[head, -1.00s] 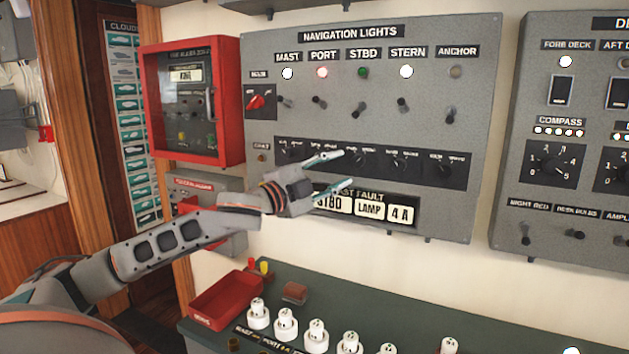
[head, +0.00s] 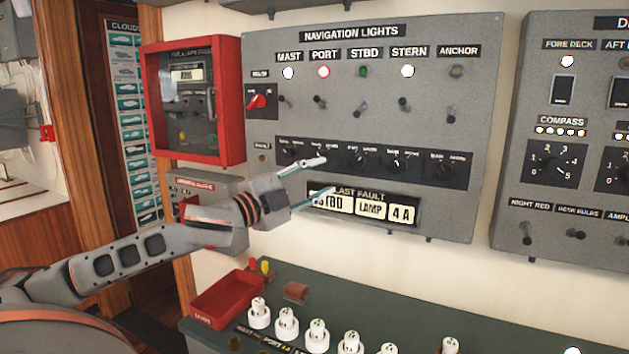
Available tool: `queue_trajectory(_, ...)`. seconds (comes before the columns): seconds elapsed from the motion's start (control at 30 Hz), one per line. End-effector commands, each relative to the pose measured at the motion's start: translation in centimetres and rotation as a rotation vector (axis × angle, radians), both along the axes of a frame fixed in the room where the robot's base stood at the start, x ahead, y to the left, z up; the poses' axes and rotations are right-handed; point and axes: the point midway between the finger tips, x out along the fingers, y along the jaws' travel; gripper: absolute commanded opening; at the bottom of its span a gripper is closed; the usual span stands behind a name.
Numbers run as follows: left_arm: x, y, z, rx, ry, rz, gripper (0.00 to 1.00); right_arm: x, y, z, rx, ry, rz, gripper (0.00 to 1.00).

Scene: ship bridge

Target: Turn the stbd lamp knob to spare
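The navigation lights panel (head: 420,120) is grey and hangs on the wall in the head view. A dark strip low on it carries a row of small black lamp knobs, one under each light column. The stbd lamp knob (head: 358,158) is the third from the left, under the STBD label (head: 365,54). Its small labels and exact pointer direction are too blurred to read. My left gripper (head: 327,176) is open and empty, its two thin fingers spread, just left of and below the stbd knob and apart from it. My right gripper is not in view.
The last fault plate (head: 370,206) reads STBD LAMP 4 A, just below the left fingers. A red framed box (head: 192,100) hangs left of the panel. Below, a green bench (head: 270,278) holds a red tray (head: 228,298) and several white bulbs or plugs.

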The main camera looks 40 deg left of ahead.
Motion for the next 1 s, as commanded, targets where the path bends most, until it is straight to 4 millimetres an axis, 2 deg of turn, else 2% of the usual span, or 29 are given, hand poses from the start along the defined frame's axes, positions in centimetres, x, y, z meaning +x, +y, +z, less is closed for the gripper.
queue_trajectory(0.3,-0.87,0.15,-0.09,0.003,0.000,0.001,0.38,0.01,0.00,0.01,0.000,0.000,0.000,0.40)
queue_trajectory(1.0,-0.88,0.16,-0.07,0.003,0.000,0.001,0.38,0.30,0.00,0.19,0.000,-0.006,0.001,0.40)
